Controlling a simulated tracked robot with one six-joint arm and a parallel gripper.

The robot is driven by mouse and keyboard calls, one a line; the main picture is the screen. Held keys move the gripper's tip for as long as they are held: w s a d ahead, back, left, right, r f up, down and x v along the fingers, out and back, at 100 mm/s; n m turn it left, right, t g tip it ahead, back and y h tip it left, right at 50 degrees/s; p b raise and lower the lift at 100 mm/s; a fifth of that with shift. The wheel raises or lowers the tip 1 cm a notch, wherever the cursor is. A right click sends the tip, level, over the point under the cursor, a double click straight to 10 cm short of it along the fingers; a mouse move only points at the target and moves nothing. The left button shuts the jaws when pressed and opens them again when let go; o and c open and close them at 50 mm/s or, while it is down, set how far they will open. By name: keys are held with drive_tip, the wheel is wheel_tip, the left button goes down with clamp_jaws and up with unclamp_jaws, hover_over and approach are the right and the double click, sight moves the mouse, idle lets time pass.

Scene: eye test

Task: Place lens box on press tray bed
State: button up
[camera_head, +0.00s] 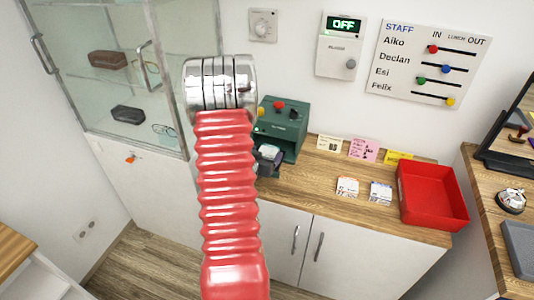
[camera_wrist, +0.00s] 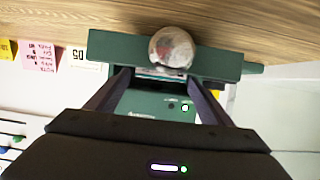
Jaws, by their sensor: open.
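A green press (camera_head: 288,128) stands on the wooden counter, with a red knob on top. In the wrist view the press (camera_wrist: 140,105) appears upside down, with a wide green base plate (camera_wrist: 105,46) and a lit green lamp. My dark gripper (camera_head: 268,167) is at the press front, partly hidden by my red arm. In the wrist view my gripper (camera_wrist: 158,75) is open, one finger on each side of a pale strip I cannot identify. A shiny round thing (camera_wrist: 171,48) shows just past the fingertips. Two small white boxes (camera_head: 347,187) (camera_head: 381,192), possibly lens boxes, lie on the counter.
A red bin (camera_head: 432,196) sits at the counter's right end. Pink and yellow notes (camera_head: 363,149) stand behind the boxes. A glass cabinet (camera_head: 125,80) with glasses cases is left. A wall unit (camera_head: 341,45) reads OFF. The counter around the two boxes is mostly clear.

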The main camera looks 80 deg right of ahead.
drive_tip(key=s+v, duration=0.1)
drive_tip(key=v, duration=0.9)
drive_tip(key=shift+w+a, duration=0.3)
drive_tip(key=shift+w, duration=0.25)
drive_tip(key=shift+r, duration=0.15)
